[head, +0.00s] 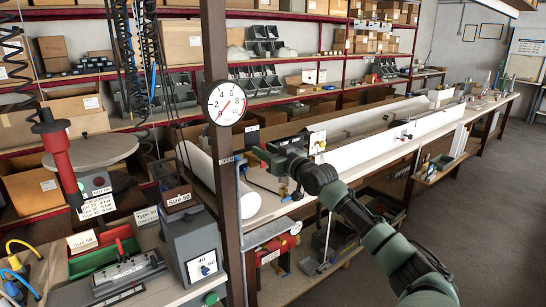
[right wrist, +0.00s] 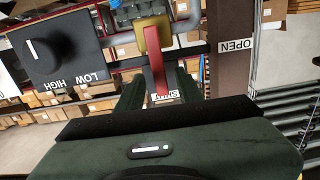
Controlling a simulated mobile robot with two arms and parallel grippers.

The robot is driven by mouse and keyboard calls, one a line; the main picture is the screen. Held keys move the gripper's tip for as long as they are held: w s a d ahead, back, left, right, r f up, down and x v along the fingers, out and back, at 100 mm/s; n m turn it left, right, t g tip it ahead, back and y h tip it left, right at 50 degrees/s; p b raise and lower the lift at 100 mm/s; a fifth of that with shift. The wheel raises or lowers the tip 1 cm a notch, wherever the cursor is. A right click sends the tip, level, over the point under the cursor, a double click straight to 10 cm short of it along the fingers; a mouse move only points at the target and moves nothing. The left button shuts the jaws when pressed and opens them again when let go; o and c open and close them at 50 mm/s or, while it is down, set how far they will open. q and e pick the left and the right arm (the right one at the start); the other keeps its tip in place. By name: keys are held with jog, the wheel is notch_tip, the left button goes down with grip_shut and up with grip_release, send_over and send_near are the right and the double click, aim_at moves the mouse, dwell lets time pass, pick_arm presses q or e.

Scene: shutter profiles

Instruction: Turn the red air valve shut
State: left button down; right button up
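The red air valve shows in the right wrist view as a red lever (right wrist: 160,76) on a brass-coloured body (right wrist: 152,34) set in a grey pipe. The lever's free end points down in the picture, towards a partly covered white label that seems to read SHUT (right wrist: 164,95). An OPEN label (right wrist: 236,45) is on the brown post to the right. My right gripper (right wrist: 160,92) is open, one dark green finger on each side of the lever's end; contact cannot be told. My left gripper is out of view.
A round pressure gauge (head: 226,103) is on the brown post (head: 217,60). A black LOW/HIGH knob (right wrist: 55,50) is beside the valve. A red air tool (head: 60,155) hangs at the left. A workbench with long white profiles (head: 360,138) extends behind; the floor at right is clear.

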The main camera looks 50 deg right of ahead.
jog(key=b+v, duration=0.2)
jog(key=v, duration=0.4)
dwell(0.6)
